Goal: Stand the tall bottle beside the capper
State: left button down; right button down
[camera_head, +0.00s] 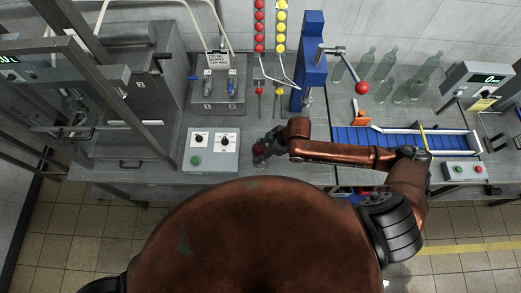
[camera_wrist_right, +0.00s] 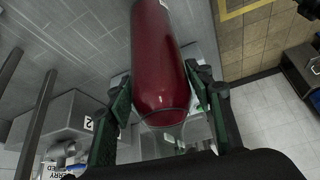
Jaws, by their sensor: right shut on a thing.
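My right gripper (camera_head: 268,146) is over the front edge of the bench, left of the capper. In the right wrist view my right gripper (camera_wrist_right: 160,98) is shut on a bottle (camera_wrist_right: 160,55) filled with dark red, its clear end toward my palm. In the head view only a small dark red part of the bottle (camera_head: 260,152) shows; its tilt is hard to tell. The capper (camera_head: 313,62) is a blue column with a lever ending in a red ball (camera_head: 361,88), at the back of the bench. My left gripper is not in view.
A control box with knobs (camera_head: 210,149) stands just left of my right gripper. Several empty green glass bottles (camera_head: 385,65) stand right of the capper. A blue conveyor (camera_head: 385,140) lies in front of them, under my right arm. Bare bench shows in front of the capper.

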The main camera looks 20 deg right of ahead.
jog(key=shift+r, duration=0.1)
jog(key=c, duration=1)
grip_release()
jog(key=shift+f, duration=0.2)
jog(key=shift+o, duration=0.2)
jog(key=v, duration=1.2)
jog(key=shift+b, duration=0.35)
jog(key=shift+d+r, duration=0.1)
